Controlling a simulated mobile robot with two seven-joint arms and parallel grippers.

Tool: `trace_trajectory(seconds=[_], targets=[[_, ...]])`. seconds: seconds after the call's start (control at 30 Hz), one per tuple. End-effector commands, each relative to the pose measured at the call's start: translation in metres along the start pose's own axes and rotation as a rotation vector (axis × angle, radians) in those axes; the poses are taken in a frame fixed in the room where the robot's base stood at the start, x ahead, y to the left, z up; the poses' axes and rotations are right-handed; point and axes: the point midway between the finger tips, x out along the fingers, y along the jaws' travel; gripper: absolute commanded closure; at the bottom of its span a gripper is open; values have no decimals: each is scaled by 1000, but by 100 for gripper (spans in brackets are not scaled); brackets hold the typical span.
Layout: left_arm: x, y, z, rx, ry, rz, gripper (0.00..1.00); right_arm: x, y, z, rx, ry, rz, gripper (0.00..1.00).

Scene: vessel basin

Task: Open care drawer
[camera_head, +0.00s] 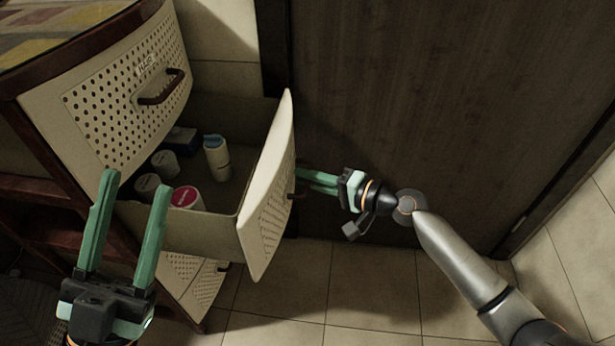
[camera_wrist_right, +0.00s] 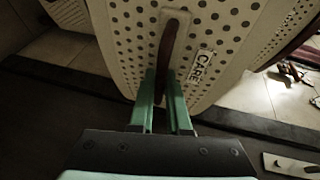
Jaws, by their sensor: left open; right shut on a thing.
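The care drawer (camera_head: 268,190) is pulled out from the cabinet in the head view, with several containers inside. Its perforated front with a "CARE" label (camera_wrist_right: 202,66) fills the middle of the right wrist view. My right gripper (camera_head: 302,178) is at the outer side of the drawer front, shut on the brown handle (camera_wrist_right: 168,50); in the wrist view its green fingers (camera_wrist_right: 164,104) stand on either side of the handle. My left gripper (camera_head: 138,176) is open and empty, in front of the cabinet at the lower left of the head view.
Another closed drawer (camera_head: 120,95) with a brown handle is above the care drawer. A lower perforated front (camera_head: 196,285) shows beneath it. A dark wooden panel (camera_head: 420,90) stands behind my right arm. The tiled floor (camera_head: 290,300) is clear beneath the drawer.

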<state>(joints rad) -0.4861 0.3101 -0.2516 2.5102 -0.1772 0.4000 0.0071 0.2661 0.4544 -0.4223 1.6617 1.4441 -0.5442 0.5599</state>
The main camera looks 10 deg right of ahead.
Motion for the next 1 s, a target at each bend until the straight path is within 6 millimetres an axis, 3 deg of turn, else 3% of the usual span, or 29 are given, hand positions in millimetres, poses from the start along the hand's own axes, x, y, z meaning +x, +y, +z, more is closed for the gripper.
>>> trace_trajectory(seconds=[0.07,0.1,0.33,0.67,0.77,1.0], targets=[[0,0,0,0,0,0,50,0,0,0,0,0,0,100],[0,0,0,0,0,0,50,0,0,0,0,0,0,81],[0,0,0,0,1,-1,50,0,0,0,0,0,0,55],[1,-1,-1,0,1,-1,50,-5,0,0,0,1,1,55],[3,-2,-3,-2,1,-2,50,-18,0,0,1,1,3,55],[7,-5,-8,-7,5,-5,50,-70,1,0,1,0,5,55]])
